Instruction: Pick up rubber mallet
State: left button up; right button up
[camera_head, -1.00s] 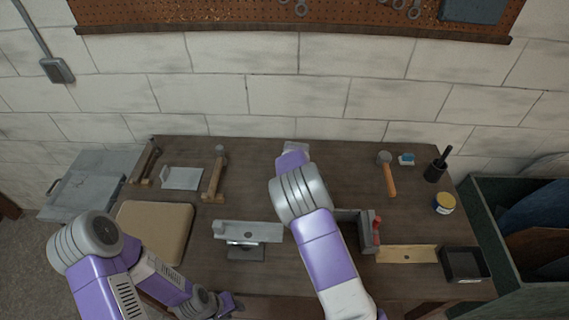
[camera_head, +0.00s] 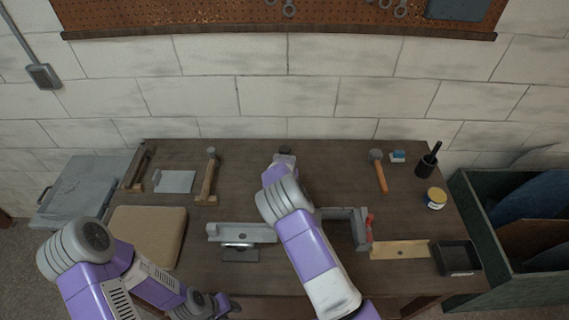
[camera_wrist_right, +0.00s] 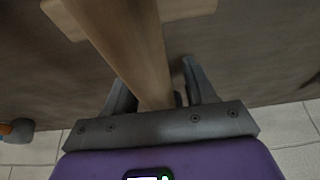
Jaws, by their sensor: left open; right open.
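The tool I take for the rubber mallet shows in the head view only as a dark head (camera_head: 285,150) beyond my right gripper (camera_head: 282,161); my arm hides its handle there. In the right wrist view its thick wooden handle (camera_wrist_right: 132,45) runs down between the two grey fingers of my right gripper (camera_wrist_right: 160,88). The fingers are apart, one on each side of the handle; contact is not clear. A pale wooden block (camera_wrist_right: 185,9) crosses under the handle. My left gripper (camera_head: 228,304) is open and empty, low near the bench's front edge.
Two wood-handled tools (camera_head: 208,177) (camera_head: 138,168) lie left on wooden blocks. An orange-handled hammer (camera_head: 380,172), a yellow-lidded jar (camera_head: 436,198) and a black bin (camera_head: 458,258) are to the right. A grey vise-like tool (camera_head: 345,225) is beside my right arm.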

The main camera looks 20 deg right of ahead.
grip_shut()
jog(key=shift+w+r, duration=0.1)
jog(key=shift+r, duration=0.05)
